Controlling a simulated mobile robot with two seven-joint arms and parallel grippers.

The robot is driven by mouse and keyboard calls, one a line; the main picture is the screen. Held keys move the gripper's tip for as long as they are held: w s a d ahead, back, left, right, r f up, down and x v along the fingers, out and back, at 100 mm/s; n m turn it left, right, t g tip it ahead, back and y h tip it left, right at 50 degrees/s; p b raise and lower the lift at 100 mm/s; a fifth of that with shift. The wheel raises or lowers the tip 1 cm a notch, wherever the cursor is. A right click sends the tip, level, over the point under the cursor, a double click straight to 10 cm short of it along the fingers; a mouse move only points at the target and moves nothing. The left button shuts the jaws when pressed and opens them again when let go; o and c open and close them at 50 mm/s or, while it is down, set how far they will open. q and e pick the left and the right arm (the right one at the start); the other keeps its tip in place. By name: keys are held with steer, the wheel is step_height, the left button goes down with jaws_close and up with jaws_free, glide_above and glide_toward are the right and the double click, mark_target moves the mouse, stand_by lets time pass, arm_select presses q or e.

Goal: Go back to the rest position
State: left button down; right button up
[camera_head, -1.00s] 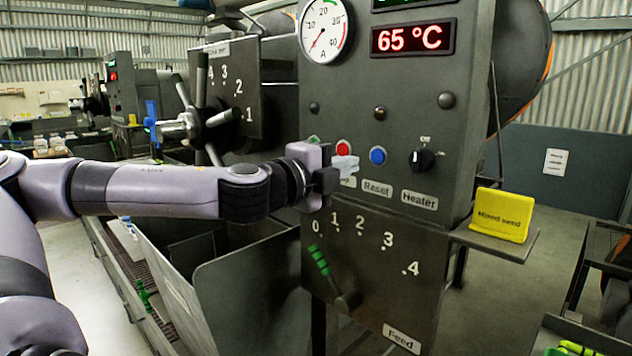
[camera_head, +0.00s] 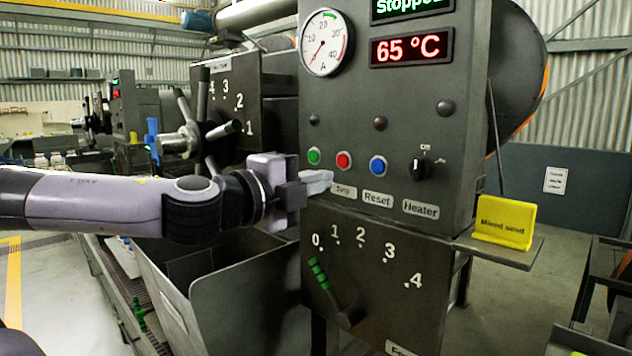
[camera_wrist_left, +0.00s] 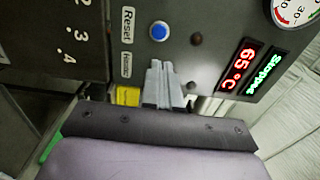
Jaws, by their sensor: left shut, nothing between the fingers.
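My left gripper (camera_head: 318,181) is shut and empty in the head view. It is in front of the control panel (camera_head: 460,130), just below the green button (camera_head: 314,156) and left of the Stop label. The red button (camera_head: 344,160), blue button (camera_head: 378,166) and black heater knob (camera_head: 421,168) are to its right. In the left wrist view the shut fingers (camera_wrist_left: 164,85) point at the panel below the blue button (camera_wrist_left: 160,31). The upper display reads "Stopped" and the red one 65 °C. My right gripper is not in view.
The green-handled feed lever (camera_head: 320,278) points near 0. A spoked handwheel (camera_head: 200,135) is behind my left arm. An open metal bin (camera_head: 235,290) is below the arm. A yellow "Mixed seed" sign (camera_head: 504,222) stands on a shelf at the right.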

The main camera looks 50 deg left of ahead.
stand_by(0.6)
arm_select(q)
steer(key=w+d+f+n+g+h, duration=0.1)
steer(key=w+d+f+h, duration=0.1)
steer(key=d+f, duration=0.5)
steer(key=w+d+f+n+g+h+p, duration=0.1)
steer(key=w+d+f+g+h, duration=0.15)
steer(key=f, duration=0.85)
steer(key=w+d+f+n+g+h, duration=0.1)
steer(key=w+d+f+h, duration=0.3)
steer(key=f, duration=0.5)
steer(key=s+d+f+n+g+y, duration=0.1)
steer(key=s+d+f+n, duration=0.1)
steer(key=s+f, duration=0.4)
steer(key=s+d+f+n+g+y+p, duration=0.1)
steer(key=s+f+n, duration=0.4)
steer(key=f, duration=0.6)
steer(key=s+d+f+n+g+y, duration=0.1)
steer(key=s+d+f+n, duration=0.3)
steer(key=s+f, duration=0.4)
steer(key=shift+d+f+y, duration=0.25)
steer(key=shift+d+y, duration=0.25)
steer(key=shift+y, duration=0.25)
